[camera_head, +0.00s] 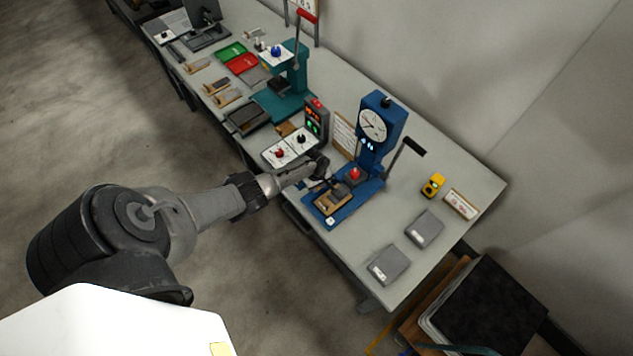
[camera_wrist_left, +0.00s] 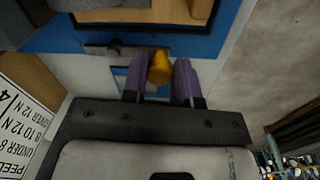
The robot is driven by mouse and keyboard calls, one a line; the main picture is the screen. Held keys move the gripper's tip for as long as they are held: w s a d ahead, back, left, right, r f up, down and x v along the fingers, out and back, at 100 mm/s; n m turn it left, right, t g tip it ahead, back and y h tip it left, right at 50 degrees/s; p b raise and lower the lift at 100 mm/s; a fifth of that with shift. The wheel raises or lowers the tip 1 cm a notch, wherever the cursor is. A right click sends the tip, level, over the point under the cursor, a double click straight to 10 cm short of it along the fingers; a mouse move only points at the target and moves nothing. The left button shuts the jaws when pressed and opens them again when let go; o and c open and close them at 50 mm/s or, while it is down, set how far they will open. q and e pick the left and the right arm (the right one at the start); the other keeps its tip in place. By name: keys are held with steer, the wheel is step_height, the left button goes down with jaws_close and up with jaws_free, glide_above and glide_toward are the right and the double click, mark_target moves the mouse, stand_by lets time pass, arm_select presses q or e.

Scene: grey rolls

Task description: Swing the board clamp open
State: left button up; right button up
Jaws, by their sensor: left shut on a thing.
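The blue tester (camera_head: 375,128) with a dial stands on the bench, and its blue base carries a tan board (camera_head: 331,205) in a dark frame. My left gripper (camera_head: 322,181) reaches in from the left at the base's near left edge. In the left wrist view, its two purple fingers (camera_wrist_left: 160,82) are shut on an orange knob (camera_wrist_left: 159,66). The knob is beside a dark clamp bar (camera_wrist_left: 108,50) lying along the blue base. The frame's edge shows just beyond. The clamp is largely hidden by my gripper in the head view. My right gripper is not in view.
The tester's black-gripped lever (camera_head: 413,147) sticks out to the right. Two grey boxes (camera_head: 425,228) lie right of the base, with bare bench between.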

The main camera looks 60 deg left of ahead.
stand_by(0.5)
arm_select(q)
steer(key=o, duration=0.9)
steer(key=shift+o, duration=0.2)
steer(key=shift+r, duration=0.1)
steer(key=shift+r+p, duration=0.3)
step_height(320, 180, up, 13)
steer(key=p, duration=0.3)
steer(key=shift+s+p, duration=0.35)
